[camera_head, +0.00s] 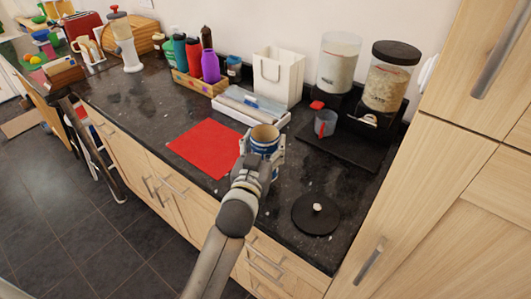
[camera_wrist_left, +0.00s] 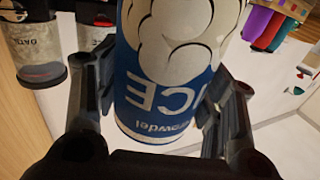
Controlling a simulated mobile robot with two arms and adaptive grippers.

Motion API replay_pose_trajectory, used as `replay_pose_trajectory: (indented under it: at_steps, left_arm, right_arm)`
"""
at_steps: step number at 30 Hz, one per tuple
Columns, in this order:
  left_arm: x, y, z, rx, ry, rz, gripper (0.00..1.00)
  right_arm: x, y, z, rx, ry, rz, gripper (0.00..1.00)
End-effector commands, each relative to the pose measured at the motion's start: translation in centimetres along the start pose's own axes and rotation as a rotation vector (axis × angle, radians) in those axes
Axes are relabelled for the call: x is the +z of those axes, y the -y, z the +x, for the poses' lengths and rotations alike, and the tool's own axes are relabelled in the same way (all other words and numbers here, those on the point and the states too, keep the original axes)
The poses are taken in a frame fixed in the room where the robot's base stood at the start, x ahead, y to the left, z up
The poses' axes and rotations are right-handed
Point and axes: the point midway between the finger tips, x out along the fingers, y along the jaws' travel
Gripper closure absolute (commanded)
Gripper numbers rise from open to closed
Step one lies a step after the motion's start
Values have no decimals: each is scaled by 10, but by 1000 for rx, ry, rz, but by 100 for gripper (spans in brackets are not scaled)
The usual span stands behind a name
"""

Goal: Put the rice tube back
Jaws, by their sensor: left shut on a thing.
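The rice tube (camera_head: 265,139) is a blue and white cylinder with an open top. My left gripper (camera_head: 263,154) is shut on it and holds it upright at the front of the counter, to the right of the red mat. Its cloud print and the letters "ICE" show upside down in the left wrist view (camera_wrist_left: 175,75), between the two fingers (camera_wrist_left: 155,110). I cannot tell whether its base touches the counter. My right gripper is not in view.
Behind stand two clear dispensers, one with pale grain (camera_head: 339,62) and no visible lid, one black-lidded (camera_head: 388,82). A round black lid (camera_head: 316,215) lies at right.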

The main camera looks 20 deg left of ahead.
Motion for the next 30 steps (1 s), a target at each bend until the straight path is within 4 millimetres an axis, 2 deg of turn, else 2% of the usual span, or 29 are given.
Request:
replay_pose_trajectory:
  at_steps: [3,9,22,23,27,30]
  left_arm:
    - [8,-1,6,1,0,-1,75]
    - [32,-1,5,0,0,-1,75]
    - [40,-1,5,1,-2,-1,75]
    - [40,-1,5,1,0,-1,34]
    - [40,-1,5,1,1,-1,16]
    - [40,-1,5,1,1,-1,16]
  right_arm:
    - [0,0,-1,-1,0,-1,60]
    - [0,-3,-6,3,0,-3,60]
    - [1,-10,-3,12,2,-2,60]
    - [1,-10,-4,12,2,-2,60]
    - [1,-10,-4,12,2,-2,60]
    - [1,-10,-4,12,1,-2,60]
